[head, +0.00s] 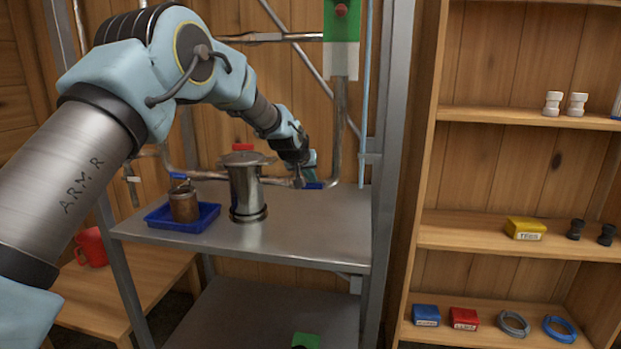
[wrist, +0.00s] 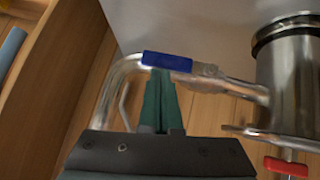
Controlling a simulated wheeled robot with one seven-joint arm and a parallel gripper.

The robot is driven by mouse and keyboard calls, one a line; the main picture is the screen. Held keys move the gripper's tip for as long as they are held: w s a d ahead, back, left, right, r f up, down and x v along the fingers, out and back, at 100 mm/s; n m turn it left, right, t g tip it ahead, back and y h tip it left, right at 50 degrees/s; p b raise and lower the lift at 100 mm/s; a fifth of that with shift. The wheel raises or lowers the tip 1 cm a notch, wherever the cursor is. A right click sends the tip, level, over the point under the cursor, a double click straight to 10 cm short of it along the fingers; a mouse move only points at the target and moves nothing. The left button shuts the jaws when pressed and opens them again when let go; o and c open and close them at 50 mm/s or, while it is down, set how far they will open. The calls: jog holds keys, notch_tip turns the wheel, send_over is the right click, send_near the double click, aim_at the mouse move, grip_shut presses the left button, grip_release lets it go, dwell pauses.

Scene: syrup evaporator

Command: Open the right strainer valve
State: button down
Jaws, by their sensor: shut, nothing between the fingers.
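The steel strainer (head: 247,190) stands on the metal shelf, and part of it shows at the right of the wrist view (wrist: 292,85). The right strainer valve has a blue lever handle (head: 314,185) on the pipe to the right of the strainer. In the wrist view, this blue handle (wrist: 167,61) lies roughly along the pipe. My gripper (wrist: 160,74) is shut and empty, its green fingertips right at the handle's edge. I cannot tell whether they touch it. In the head view, my gripper (head: 311,178) is just above the handle, partly hidden by my wrist.
Another blue handle (head: 180,177) is on the left pipe. A red handle (wrist: 286,166) is by the strainer. The shelf's front right is clear. A steel post (head: 385,190) stands at right.

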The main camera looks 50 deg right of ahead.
jog(key=d+r+b+v, duration=0.2)
jog(key=v, duration=1)
jog(key=shift+a+r, duration=0.2)
jog(key=shift+r, duration=0.15)
jog(key=shift+w, duration=0.1)
